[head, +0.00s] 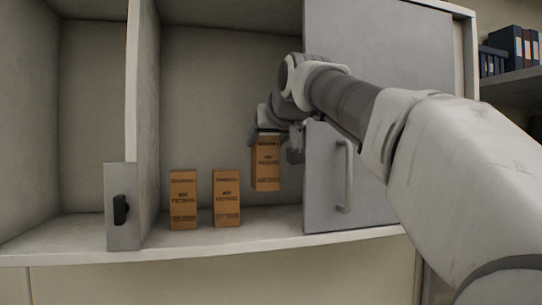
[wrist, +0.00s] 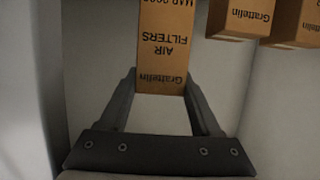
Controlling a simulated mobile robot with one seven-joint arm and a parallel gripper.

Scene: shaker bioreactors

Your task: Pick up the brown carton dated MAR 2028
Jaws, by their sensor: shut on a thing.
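My gripper (head: 271,138) is shut on a brown carton (head: 266,170) in the head view. The carton hangs upright, its bottom above the level of the two other cartons' bases. In the wrist view the carton (wrist: 163,45) sits between the two fingers of my gripper (wrist: 160,88), with "AIR FILTERS" and "Grattelin" upside down. A date line starting "MAR" is at the top edge; its year is not clearly readable. Two similar brown cartons, one at left (head: 183,200) and one in the middle (head: 226,198), stand on the shelf; their dates are too small to read.
The cartons are inside a cabinet with a pale shelf (head: 200,243). A grey door (head: 375,60) with a handle (head: 346,180) is close on the right. A vertical divider (head: 147,110) and a small grey panel with a black latch (head: 121,208) stand on the left.

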